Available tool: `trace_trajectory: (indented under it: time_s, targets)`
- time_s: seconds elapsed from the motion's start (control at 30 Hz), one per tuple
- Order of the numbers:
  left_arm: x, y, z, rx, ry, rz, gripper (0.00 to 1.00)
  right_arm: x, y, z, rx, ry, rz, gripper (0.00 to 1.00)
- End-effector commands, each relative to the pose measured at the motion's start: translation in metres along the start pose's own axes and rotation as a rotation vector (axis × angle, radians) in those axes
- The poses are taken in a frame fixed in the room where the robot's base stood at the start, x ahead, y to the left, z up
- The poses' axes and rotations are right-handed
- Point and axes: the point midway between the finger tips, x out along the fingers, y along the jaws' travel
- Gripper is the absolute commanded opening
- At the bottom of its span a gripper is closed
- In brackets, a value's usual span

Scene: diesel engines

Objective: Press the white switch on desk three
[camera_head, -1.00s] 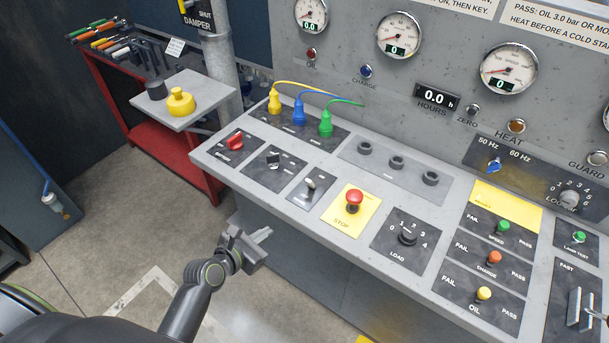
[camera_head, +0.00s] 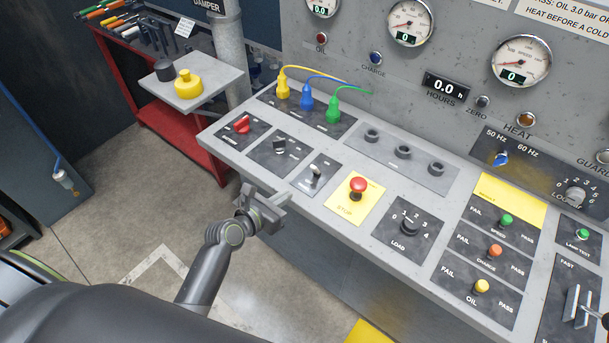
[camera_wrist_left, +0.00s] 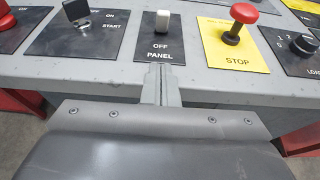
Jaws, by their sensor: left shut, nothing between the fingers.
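The white switch (camera_head: 316,172) is a small toggle on a dark plate on the grey sloping desk, between a black start knob (camera_head: 279,147) and the red stop button (camera_head: 358,187). In the left wrist view the white switch (camera_wrist_left: 162,21) stands straight ahead, on a plate marked OFF and PANEL. My left gripper (camera_head: 274,200) is shut and empty at the desk's front edge, below and short of the switch. Its closed fingers (camera_wrist_left: 160,84) point at the switch plate in the wrist view, apart from the switch. My right gripper is not in view.
The red button (camera_wrist_left: 232,27) stands up just right of the switch. A red knob (camera_head: 242,125) and yellow, blue and green plugs (camera_head: 306,99) are farther left and back. A load dial (camera_head: 409,226) is to the right. Open floor lies left of the desk.

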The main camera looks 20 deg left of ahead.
Motion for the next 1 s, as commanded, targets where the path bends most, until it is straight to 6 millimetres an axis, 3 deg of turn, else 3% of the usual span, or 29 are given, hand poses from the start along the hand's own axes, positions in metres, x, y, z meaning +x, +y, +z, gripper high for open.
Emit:
trace_trajectory:
  time_s: [0.33,0.5,1.0]
  targets:
    - [0.06,-0.001,0.001,-0.001,0.0,-0.002,0.0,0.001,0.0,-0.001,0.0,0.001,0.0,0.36]
    - [0.076,0.0,0.022,0.0,0.0,0.0,0.0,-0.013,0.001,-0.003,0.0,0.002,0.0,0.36]
    - [0.085,0.0,0.028,0.0,0.001,0.002,0.0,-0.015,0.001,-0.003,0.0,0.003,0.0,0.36]
